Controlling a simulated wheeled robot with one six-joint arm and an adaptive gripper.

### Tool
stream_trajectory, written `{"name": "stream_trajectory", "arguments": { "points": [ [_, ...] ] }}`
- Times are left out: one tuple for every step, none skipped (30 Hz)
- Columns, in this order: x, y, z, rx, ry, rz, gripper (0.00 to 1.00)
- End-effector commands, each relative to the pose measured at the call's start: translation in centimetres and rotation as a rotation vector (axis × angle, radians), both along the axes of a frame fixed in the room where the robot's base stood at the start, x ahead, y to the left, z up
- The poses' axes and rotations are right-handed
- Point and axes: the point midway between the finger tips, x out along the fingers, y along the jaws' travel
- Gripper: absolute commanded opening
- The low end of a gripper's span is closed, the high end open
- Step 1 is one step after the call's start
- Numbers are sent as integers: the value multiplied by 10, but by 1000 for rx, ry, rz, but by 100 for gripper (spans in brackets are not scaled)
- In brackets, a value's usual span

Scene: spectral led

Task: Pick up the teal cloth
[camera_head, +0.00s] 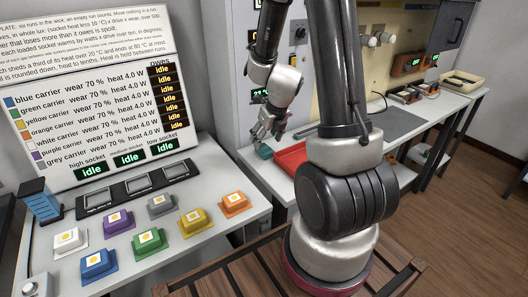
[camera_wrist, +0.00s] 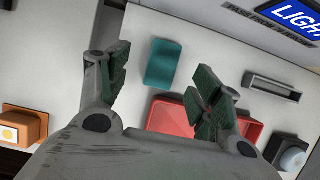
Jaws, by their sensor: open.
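The teal cloth (camera_wrist: 163,64) lies on the white bench surface, a small folded-looking block between and beyond my fingers in the wrist view. In the head view the teal cloth (camera_head: 264,152) shows just below my fingertips, left of the red tray. My gripper (camera_head: 268,133) is open and empty above the bench. In the wrist view its two fingers (camera_wrist: 160,82) are spread wide, with the cloth apart from both. The head view does not show clearly how high the fingers are above the cloth.
A red tray (camera_wrist: 169,118) lies close to the cloth, partly behind my right finger. A slotted grey block (camera_wrist: 272,87) is further right. In the head view, several coloured carriers (camera_head: 119,221) stand on the left table before a text board (camera_head: 85,60). A grey mat (camera_head: 397,124) lies right of my arm.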

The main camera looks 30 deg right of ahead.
Motion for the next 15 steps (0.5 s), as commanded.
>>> {"name": "stream_trajectory", "arguments": {
  "points": [
    [1,0,-3,0,0,-1,65],
    [2,0,-4,-1,0,0,65],
    [2,-1,-6,0,0,0,65],
    [2,-1,-8,0,1,0,65],
    [3,-1,-11,0,1,0,65],
    [3,-2,-14,0,2,0,65],
    [4,-3,-18,0,1,-1,65],
    [5,-4,-22,0,2,-2,65],
    [6,-5,-26,-1,2,-1,65],
    [6,-5,-30,0,2,-1,65],
    [7,-6,-33,0,2,-1,65],
    [9,-6,-37,-1,1,-1,65],
    [10,-6,-41,0,1,1,65],
    [11,-6,-44,0,1,1,65],
    [13,-6,-47,0,1,1,65]
  ]
}}
